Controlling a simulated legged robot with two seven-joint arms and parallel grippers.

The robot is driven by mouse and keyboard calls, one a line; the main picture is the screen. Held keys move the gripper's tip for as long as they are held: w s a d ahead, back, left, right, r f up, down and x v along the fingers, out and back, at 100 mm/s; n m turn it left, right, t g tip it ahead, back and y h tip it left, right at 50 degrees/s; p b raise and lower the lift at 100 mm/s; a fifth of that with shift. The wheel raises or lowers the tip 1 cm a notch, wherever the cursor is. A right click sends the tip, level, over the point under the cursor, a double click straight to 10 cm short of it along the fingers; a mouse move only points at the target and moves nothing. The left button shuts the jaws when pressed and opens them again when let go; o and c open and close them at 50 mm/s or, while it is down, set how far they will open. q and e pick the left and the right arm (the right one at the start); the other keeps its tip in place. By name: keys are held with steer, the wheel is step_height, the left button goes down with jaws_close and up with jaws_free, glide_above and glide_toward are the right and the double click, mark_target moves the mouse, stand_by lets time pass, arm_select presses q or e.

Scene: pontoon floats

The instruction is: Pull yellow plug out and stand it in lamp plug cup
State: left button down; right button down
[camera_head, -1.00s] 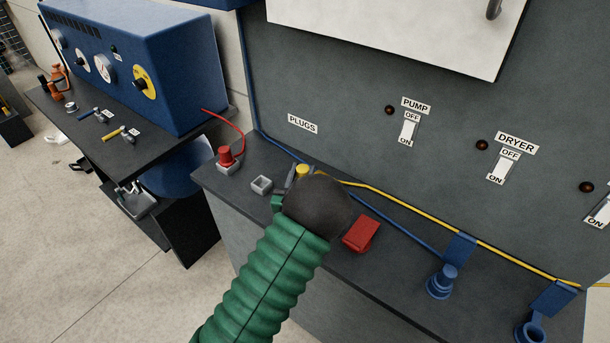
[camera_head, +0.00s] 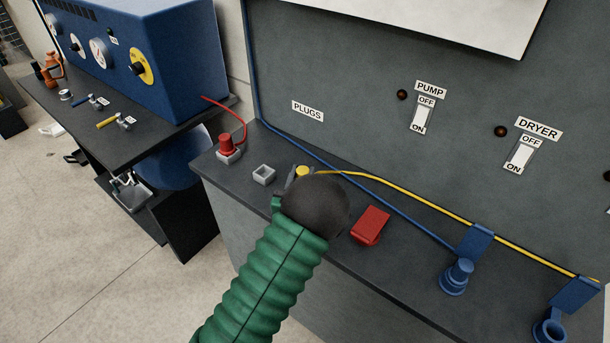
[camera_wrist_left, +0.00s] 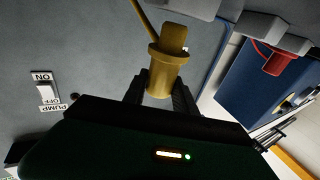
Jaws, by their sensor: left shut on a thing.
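The yellow plug (camera_wrist_left: 165,75) is between the two dark fingers of my left gripper (camera_wrist_left: 160,92), which is shut on it. In the left wrist view, which looks upside down, its collar and narrower end show in front of a grey block (camera_wrist_left: 190,8). That end looks free, but I cannot tell its distance from the block. In the head view only the plug's yellow top (camera_head: 302,171) shows past my dark wrist. An empty grey square cup (camera_head: 264,174) stands just left of it. No lamp label is readable on it. My right gripper is not in view.
A red plug (camera_head: 227,145) stands in a grey cup at the bench's left end. A red block (camera_head: 371,224) lies right of my wrist. Blue fittings (camera_head: 457,277) stand farther right. The yellow cable (camera_head: 400,195) runs along the switch panel (camera_head: 350,100).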

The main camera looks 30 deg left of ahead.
arm_select(q)
steer(key=shift+a+f, duration=0.1)
steer(key=shift+a, duration=0.05)
steer(key=shift+d, duration=0.6)
steer(key=shift+d+r, duration=0.25)
steer(key=shift+d, duration=0.1)
steer(key=shift+a+f, duration=0.15)
steer(key=shift+a, duration=0.35)
steer(key=shift+a+b, duration=0.1)
steer(key=shift+b, duration=0.25)
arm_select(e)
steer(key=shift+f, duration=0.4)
arm_select(q)
steer(key=shift+d, duration=0.2)
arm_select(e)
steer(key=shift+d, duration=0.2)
arm_select(q)
steer(key=shift+a, duration=0.3)
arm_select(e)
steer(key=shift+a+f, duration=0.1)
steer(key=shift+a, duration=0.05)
